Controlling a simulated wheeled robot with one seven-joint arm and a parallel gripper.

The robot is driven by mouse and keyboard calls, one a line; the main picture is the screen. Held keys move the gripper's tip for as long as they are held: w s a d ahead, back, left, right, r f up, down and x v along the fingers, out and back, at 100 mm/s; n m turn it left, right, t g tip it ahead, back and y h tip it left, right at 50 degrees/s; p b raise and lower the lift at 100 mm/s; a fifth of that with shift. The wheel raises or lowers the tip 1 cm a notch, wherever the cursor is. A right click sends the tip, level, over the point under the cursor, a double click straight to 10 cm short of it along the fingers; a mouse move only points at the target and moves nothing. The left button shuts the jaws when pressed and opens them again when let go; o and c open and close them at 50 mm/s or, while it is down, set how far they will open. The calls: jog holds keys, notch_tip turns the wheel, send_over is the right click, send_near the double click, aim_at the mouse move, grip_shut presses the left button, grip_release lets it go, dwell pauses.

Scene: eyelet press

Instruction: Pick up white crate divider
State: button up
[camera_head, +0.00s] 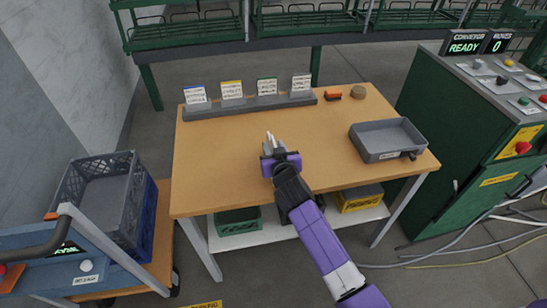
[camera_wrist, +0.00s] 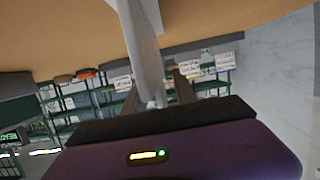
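My gripper (camera_head: 274,142) is over the wooden table (camera_head: 225,165), near its middle, pointing away from me.
A grey tray (camera_head: 360,150) lies at the table's right. A grey rack (camera_head: 225,110) with several cards runs along the back, beside an orange item (camera_head: 333,95) and a round brown item (camera_head: 358,92). A green machine (camera_head: 440,125) stands at the right. The table's left front is clear.

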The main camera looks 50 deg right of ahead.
grip_shut()
jog(key=shift+r, duration=0.1)
